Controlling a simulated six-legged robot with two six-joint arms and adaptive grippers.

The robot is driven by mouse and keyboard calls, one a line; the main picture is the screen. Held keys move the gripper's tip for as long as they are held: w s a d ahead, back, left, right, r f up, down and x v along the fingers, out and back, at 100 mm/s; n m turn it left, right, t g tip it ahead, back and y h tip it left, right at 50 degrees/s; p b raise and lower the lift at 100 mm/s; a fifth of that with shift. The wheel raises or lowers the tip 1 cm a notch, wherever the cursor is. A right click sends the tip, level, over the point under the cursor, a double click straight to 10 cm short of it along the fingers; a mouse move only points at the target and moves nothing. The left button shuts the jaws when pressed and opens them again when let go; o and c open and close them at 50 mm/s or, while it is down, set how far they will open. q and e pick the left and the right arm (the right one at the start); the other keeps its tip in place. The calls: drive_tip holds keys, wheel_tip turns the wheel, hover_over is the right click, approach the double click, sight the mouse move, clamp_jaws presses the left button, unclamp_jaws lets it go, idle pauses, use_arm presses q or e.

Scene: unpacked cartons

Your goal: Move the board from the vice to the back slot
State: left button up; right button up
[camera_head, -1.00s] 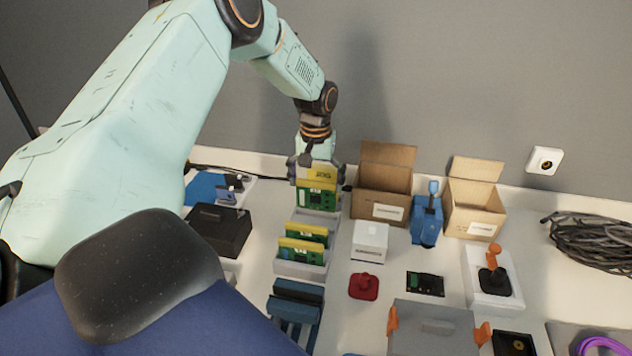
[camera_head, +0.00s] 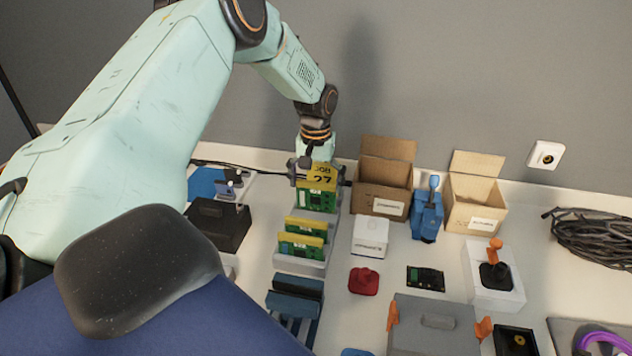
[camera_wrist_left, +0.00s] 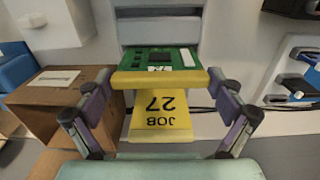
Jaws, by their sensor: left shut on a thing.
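My left gripper (camera_head: 321,179) is shut on a green board (camera_head: 317,199) with a yellow top edge and a yellow "JOB 27" tag. The board also shows in the left wrist view (camera_wrist_left: 160,60), with a finger at each end of its yellow edge. It stands upright at the back part of the grey rack (camera_head: 330,228); its lower edge meets the rack, and I cannot tell how deep it sits. Two similar boards (camera_head: 303,240) stand in the front part of the rack. The blue vice (camera_head: 294,299) in front of the rack appears empty. My right gripper is not in view.
Two open cartons (camera_head: 384,186) (camera_head: 475,208) and a blue device (camera_head: 427,215) stand right of the rack. A white box (camera_head: 370,238) and a red part (camera_head: 363,281) are nearer. A black box (camera_head: 218,225) stands to the left. The wall is close behind.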

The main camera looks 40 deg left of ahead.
use_arm(q)
drive_tip(key=shift+f+b, duration=0.55)
drive_tip(key=shift+f, duration=0.8)
drive_tip(key=o, duration=0.9)
wheel_tip(320, 180, up, 12)
drive_tip(key=shift+r, duration=0.1)
